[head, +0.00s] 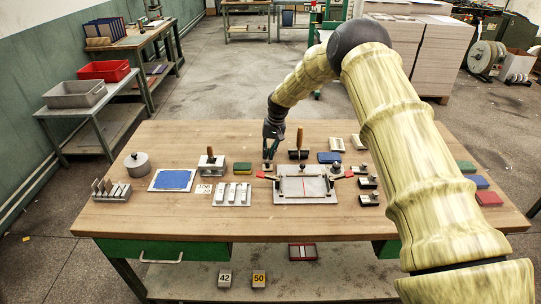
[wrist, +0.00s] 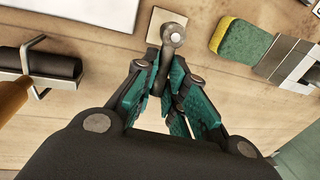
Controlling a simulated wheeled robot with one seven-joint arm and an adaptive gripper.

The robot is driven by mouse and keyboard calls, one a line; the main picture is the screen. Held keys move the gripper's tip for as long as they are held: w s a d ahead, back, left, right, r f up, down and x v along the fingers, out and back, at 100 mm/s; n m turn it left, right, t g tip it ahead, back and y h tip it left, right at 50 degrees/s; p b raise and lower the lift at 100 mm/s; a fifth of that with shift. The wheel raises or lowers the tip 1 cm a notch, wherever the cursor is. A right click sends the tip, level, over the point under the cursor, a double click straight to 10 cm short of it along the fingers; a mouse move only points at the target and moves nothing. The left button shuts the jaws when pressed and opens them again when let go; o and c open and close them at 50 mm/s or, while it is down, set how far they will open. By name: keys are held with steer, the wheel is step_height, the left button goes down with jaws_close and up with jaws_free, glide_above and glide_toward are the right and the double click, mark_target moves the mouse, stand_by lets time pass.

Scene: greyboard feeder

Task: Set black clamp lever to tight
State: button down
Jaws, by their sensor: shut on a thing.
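The black clamp lever (wrist: 157,70) shows in the wrist view as a dark bar with a round, pale-centred end (wrist: 173,36) over a small cream square plate (wrist: 156,22). My gripper (wrist: 160,88) is shut on the bar, with the teal fingers on either side of it. In the head view my gripper (head: 269,156) reaches down to the table behind the left back corner of the grey feeder plate (head: 304,184). The lever is too small and too covered there to make out its setting.
A black roller with a wooden handle (head: 299,147) stands just right of my gripper. A blue pad (head: 173,180) lies farther left on the wooden table (head: 250,222).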

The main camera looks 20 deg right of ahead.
steer(key=shift+a+n, duration=0.15)
steer(key=shift+n, duration=0.35)
steer(key=c, duration=1.5)
jaws_free()
steer(key=shift+o, duration=0.2)
steer(key=shift+w+r, duration=0.1)
step_height(320, 180, up, 12)
steer(key=d, duration=0.2)
steer(key=shift+s, duration=0.25)
steer(key=shift+d, duration=0.1)
